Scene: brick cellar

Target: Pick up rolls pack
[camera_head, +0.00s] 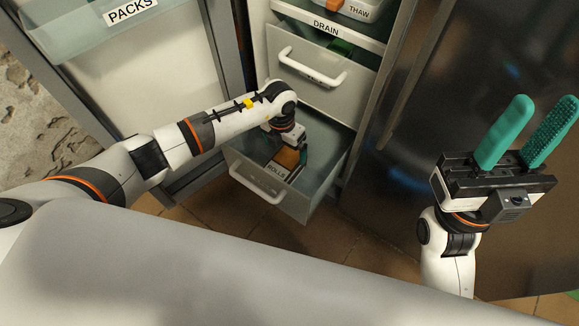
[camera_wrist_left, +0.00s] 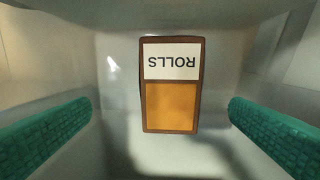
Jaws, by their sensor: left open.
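The rolls pack (camera_wrist_left: 171,106) is a brown-edged box with an orange face and a white ROLLS label, upside down in the left wrist view. It lies in the open lower drawer (camera_head: 236,165); the pack also shows in the head view (camera_head: 283,160), partly hidden by my left gripper. My left gripper (camera_wrist_left: 160,106) is open, with green fingers on either side of the pack and clear gaps to it. In the head view my left gripper (camera_head: 297,152) reaches down into the drawer. My right gripper (camera_head: 546,101) is open and empty at the right, fingers pointing up.
The drawer walls stand close around my left gripper. Above is another drawer (camera_head: 310,83) with a white handle, then a DRAIN shelf (camera_head: 335,30) with a THAW container (camera_head: 357,9). An open door with a PACKS bin (camera_head: 95,40) stands at the left. A dark steel front fills the right.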

